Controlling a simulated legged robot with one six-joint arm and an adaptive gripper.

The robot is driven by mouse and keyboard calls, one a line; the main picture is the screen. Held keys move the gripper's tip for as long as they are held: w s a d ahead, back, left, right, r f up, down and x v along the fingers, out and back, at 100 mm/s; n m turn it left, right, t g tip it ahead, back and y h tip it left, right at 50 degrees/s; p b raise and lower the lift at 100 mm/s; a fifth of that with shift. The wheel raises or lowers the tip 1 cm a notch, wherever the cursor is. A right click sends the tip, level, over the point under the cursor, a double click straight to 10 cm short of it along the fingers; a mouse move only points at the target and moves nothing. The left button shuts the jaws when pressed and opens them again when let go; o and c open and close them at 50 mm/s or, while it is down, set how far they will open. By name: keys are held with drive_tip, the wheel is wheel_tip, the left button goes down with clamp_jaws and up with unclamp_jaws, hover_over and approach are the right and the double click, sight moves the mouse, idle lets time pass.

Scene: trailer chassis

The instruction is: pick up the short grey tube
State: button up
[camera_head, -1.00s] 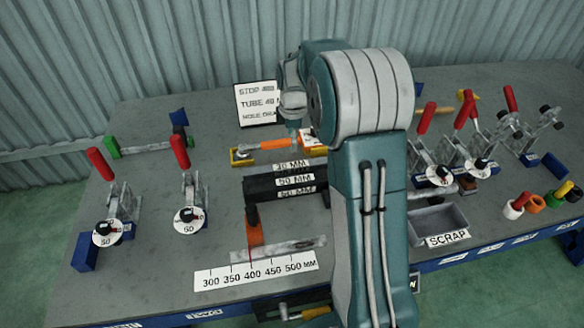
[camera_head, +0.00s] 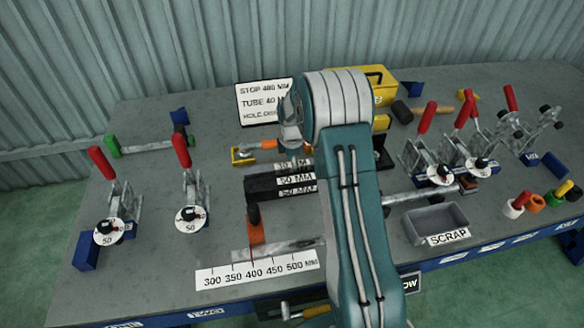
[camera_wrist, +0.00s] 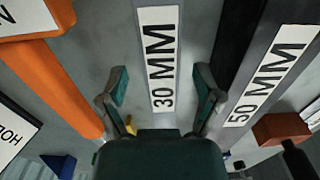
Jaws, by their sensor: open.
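My gripper (camera_wrist: 160,88) is open and empty, pointing down over the 30 MM label (camera_wrist: 162,60) in the wrist view. In the head view my gripper (camera_head: 294,160) is by the back of the dark labelled blocks, its fingers hard to make out. A grey tube-like bar (camera_head: 412,195) lies right of my arm, behind the scrap tray, partly hidden by my arm. Another flat grey bar (camera_head: 285,248) lies behind the millimetre scale, its right end by my arm. I cannot tell which one is the short grey tube. No grey tube is between my fingers.
The 50 MM block (camera_wrist: 243,60) stands close right of my fingers, and an orange bar (camera_wrist: 60,80) lies left. Red-handled clamps (camera_head: 185,190) stand at both sides. The scrap tray (camera_head: 436,220) is at the right front. A yellow toolbox (camera_head: 378,84) is at the back.

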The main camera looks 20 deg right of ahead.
drive_tip(key=shift+a+f, duration=0.1)
drive_tip(key=shift+f, duration=0.4)
clamp_jaws()
drive_tip(key=shift+r, duration=0.1)
